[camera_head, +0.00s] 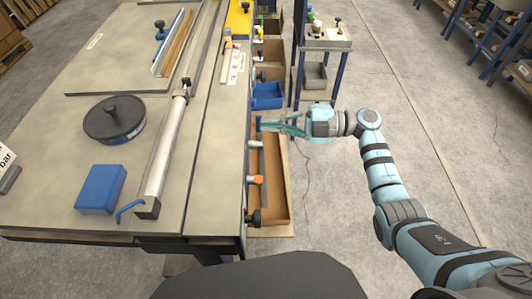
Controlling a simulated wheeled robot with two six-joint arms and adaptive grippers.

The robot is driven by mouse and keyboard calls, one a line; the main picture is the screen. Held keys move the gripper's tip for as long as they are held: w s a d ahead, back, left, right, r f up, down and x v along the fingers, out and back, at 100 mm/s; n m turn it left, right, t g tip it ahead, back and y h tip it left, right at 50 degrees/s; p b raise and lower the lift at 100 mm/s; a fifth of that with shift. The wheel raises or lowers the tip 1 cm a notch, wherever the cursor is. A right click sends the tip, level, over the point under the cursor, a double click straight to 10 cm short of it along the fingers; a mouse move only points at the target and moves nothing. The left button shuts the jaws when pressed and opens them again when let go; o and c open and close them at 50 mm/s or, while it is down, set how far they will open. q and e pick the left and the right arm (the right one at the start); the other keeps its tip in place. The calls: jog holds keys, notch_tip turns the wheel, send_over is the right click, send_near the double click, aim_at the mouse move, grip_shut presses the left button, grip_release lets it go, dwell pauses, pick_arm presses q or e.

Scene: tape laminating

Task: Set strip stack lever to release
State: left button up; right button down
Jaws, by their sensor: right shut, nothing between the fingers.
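Several small levers and knobs line the right side of the workbench, including an orange-tipped one (258,180), a black-knobbed one (255,217) and a grey one (254,144). I cannot tell which is the strip stack lever, and no release label is readable. A stack of long strips (177,45) lies in a holder at the back of the bench. My right gripper (272,126) is shut and empty, pointing left toward the bench's side, close to the grey lever. Whether it touches any lever is unclear. My left gripper is out of view.
The workbench (85,65) fills the left, with a dark round disc (114,118), a blue block (101,189) and a long metal bar (168,145). A cardboard bin (273,190) and blue bin (267,95) sit beside it. The floor at right is open.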

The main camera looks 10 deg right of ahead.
jog(key=b+v, duration=0.2)
jog(key=v, duration=0.8)
